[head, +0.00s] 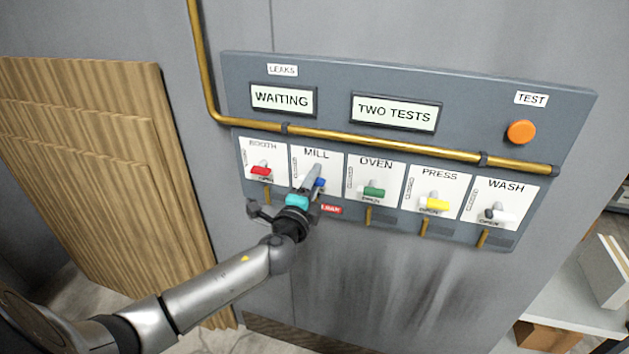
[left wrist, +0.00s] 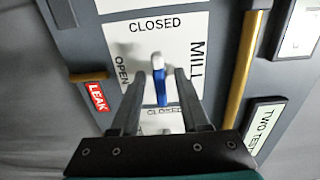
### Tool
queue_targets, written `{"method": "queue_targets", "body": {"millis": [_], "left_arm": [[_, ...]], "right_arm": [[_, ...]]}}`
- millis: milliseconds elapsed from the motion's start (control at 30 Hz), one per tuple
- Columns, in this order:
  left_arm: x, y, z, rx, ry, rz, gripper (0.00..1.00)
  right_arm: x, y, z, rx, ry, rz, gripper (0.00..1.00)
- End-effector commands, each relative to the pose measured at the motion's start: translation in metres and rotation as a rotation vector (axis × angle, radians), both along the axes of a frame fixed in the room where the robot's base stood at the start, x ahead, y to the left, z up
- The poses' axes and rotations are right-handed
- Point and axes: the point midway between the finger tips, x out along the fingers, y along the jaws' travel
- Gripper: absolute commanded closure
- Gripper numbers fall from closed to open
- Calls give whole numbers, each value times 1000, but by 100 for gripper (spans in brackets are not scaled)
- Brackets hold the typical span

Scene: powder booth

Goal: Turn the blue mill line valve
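The blue mill valve handle (head: 319,184) sits on the white MILL plate, second from the left in the row. In the left wrist view the blue handle (left wrist: 161,91) points down the picture from its pale pivot, toward a partly hidden CLOSED mark. My left gripper (head: 313,172) is in front of this plate, partly covering it. In the left wrist view its two fingers (left wrist: 169,76) are apart, with the handle between them in the picture. I see a gap on the right side; contact on the left cannot be told. My right gripper is not in view.
Red booth (head: 260,170), green oven (head: 374,191), yellow press (head: 434,204) and white wash (head: 501,215) handles share the panel. A red LEAK tag (head: 331,209) is below the mill plate. A brass pipe (head: 390,144) runs above. Displays read WAITING (head: 282,99) and TWO TESTS (head: 394,112); an orange TEST button (head: 521,132) is right.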

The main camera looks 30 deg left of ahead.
Motion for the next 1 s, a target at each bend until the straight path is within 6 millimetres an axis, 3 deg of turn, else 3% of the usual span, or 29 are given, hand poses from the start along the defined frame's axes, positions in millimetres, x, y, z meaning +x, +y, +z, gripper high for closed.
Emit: {"method": "queue_targets", "body": {"millis": [367, 1000], "left_arm": [[-12, -3, -1, -1, 2, -2, 55], [-106, -26, -2, -3, 3, -1, 55]], "right_arm": [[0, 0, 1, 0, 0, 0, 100], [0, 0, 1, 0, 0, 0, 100]]}}
